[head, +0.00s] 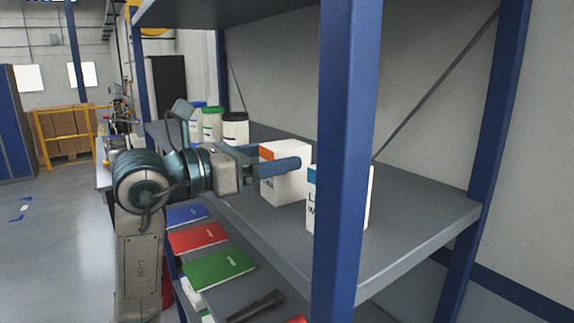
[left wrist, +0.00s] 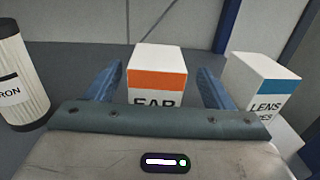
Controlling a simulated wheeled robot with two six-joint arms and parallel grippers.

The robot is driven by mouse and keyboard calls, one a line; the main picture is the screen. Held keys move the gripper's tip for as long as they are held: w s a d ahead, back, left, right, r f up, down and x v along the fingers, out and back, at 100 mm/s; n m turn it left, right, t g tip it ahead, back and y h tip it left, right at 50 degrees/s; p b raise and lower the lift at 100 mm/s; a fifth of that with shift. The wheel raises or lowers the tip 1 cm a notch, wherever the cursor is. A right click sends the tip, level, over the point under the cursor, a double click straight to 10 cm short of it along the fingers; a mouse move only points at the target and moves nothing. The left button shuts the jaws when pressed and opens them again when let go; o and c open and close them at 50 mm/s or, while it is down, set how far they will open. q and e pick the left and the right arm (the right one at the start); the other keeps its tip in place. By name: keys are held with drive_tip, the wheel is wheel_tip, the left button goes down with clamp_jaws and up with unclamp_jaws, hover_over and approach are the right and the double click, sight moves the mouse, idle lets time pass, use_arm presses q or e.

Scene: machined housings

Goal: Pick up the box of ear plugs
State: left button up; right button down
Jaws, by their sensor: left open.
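The box of ear plugs (head: 285,185) is white with an orange band and stands upright on the grey shelf. In the left wrist view the box (left wrist: 157,80) shows the letters "EAR"; its lower part is hidden by my gripper body. My left gripper (head: 278,160) is open, with its blue fingers on either side of the box. In the left wrist view the fingers of my left gripper (left wrist: 158,88) flank the box with gaps visible on both sides. The box rests on the shelf. My right gripper is not in view.
A white box with a blue band, lettered "LENS" (left wrist: 262,88), stands to the right, partly behind the blue shelf post (head: 345,160). Several notebooks (head: 218,268) lie on the lower shelf. The shelf right of the post (head: 425,222) is clear.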

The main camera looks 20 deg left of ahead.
sight(294, 143)
use_arm(q)
drive_tip(key=shift+w+r, duration=0.1)
drive_tip(key=shift+r, duration=0.05)
drive_tip(key=p+x, duration=0.3)
drive_tip(key=x, duration=0.1)
drive_tip(key=shift+w+r+p, duration=0.1)
drive_tip(key=shift+r+p, duration=0.1)
drive_tip(key=shift+p, duration=0.1)
drive_tip(key=shift+w+d+f, duration=0.1)
drive_tip(key=shift+w+d, duration=0.2)
drive_tip(key=shift+w, duration=0.05)
drive_tip(key=shift+a, duration=0.1)
drive_tip(key=c, duration=1)
drive_tip(key=shift+c, duration=0.3)
